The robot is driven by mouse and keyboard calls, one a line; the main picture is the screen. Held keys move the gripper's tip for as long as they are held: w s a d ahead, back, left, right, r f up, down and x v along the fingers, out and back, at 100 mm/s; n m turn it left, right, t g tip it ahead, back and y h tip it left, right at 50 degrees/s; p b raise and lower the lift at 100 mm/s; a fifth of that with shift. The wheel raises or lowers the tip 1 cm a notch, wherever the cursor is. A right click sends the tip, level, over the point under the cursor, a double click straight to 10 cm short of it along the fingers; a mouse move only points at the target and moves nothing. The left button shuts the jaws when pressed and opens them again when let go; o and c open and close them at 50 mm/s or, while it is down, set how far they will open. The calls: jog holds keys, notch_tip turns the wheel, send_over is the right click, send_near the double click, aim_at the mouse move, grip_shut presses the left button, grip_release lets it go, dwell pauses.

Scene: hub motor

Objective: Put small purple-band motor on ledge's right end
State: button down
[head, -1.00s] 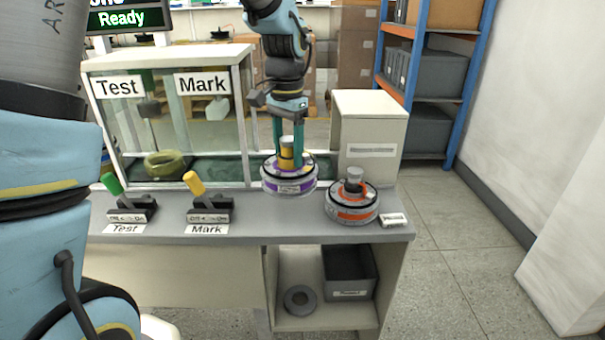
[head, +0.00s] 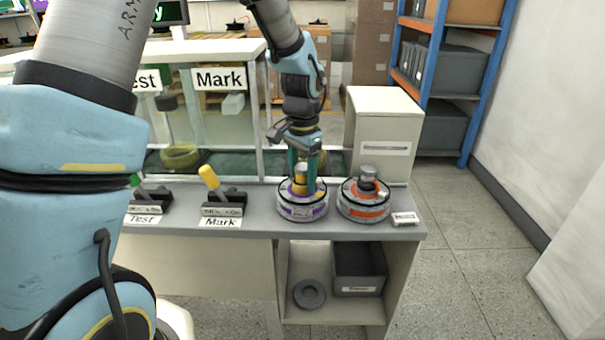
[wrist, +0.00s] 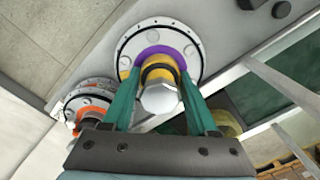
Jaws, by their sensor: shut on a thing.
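The purple-band motor (head: 302,207) is a round grey disc with a purple band and a yellow-collared shaft on top. It is upright at the ledge's front, left of the orange-band motor (head: 364,206). My gripper (head: 307,178) comes down from above and is shut on its shaft. In the wrist view the teal fingers (wrist: 163,106) flank the shaft of the purple-band motor (wrist: 190,42). The ledge (head: 262,220) runs along the bench front. I cannot tell whether the motor's underside touches it.
The orange-band motor stands close on the right, with a small white label block (head: 404,218) at the ledge's right end. A beige cabinet (head: 385,135) rises behind. The Mark lever (head: 221,195) stands to the left. A grey bin (head: 358,268) is below.

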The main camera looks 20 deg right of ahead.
jog(key=shift+f, duration=0.1)
jog(key=shift+c, duration=0.9)
grip_release()
notch_tip(320, 180, up, 12)
jog(key=shift+r+b, duration=0.15)
jog(key=shift+b, duration=0.4)
jog(key=w+a+f+n, duration=0.1)
jog(key=a+f+n, duration=0.15)
jog(key=a, duration=0.55)
jog(key=w+a+f+n, duration=0.1)
jog(key=w+a+n, duration=0.15)
jog(key=a, duration=0.55)
jog(key=s+a+f+n, duration=0.2)
jog(key=s+a+n, duration=0.1)
jog(key=a, duration=0.4)
jog(key=s+a+f+n+t, duration=0.1)
jog(key=s+a+n, duration=0.3)
jog(key=a, duration=0.4)
jog(key=shift+a+f+n+t, duration=0.3)
jog(key=shift+f+n, duration=0.2)
jog(key=shift+f, duration=0.15)
